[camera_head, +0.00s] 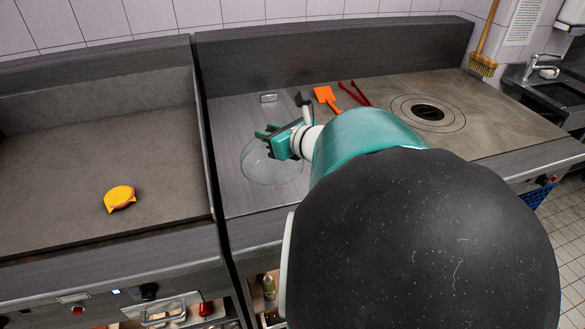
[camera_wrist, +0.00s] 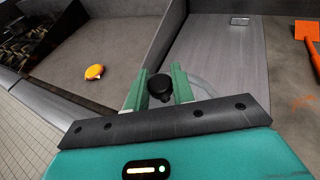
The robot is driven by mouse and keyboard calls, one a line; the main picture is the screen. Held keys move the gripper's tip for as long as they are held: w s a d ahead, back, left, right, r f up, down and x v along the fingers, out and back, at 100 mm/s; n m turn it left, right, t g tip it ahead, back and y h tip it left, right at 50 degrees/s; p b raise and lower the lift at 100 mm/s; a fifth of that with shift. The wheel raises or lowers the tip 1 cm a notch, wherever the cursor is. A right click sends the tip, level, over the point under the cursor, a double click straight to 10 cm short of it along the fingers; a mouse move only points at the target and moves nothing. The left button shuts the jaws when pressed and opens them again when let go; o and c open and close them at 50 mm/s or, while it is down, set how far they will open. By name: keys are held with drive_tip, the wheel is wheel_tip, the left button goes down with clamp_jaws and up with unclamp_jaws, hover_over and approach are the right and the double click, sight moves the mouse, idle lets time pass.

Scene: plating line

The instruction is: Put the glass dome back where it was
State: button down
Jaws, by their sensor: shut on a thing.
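The clear glass dome (camera_head: 268,172) is at the grey counter section in the middle of the head view, under my gripper (camera_head: 268,135). Its edge shows faintly in the wrist view, and its black knob (camera_wrist: 160,86) sits between my two green fingers. My gripper (camera_wrist: 160,92) is shut on this knob. The dome looks upright; I cannot tell whether its rim touches the counter. A patty with yellow cheese (camera_head: 120,198) lies uncovered on the left griddle and also shows in the wrist view (camera_wrist: 94,72).
An orange spatula (camera_head: 326,97) and red tongs (camera_head: 354,93) lie at the back, right of the dome. A round burner plate (camera_head: 428,110) is farther right. A raised divider (camera_head: 207,150) separates the griddle from the middle counter. Much of the griddle is clear.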

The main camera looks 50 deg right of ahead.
drive_tip(key=shift+s+f+m+h, duration=0.15)
drive_tip(key=shift+m+h, duration=0.35)
drive_tip(key=shift+w+d+f, duration=0.8)
drive_tip(key=shift+d+f, duration=1.35)
drive_tip(key=shift+w+d+f, duration=0.8)
drive_tip(key=shift+d+f, duration=1.3)
drive_tip(key=shift+f, duration=0.05)
drive_tip(key=shift+w+d+f, duration=0.8)
drive_tip(key=shift+d+f, duration=1.35)
drive_tip(key=shift+f, duration=0.15)
drive_tip(key=c, duration=1.2)
unclamp_jaws()
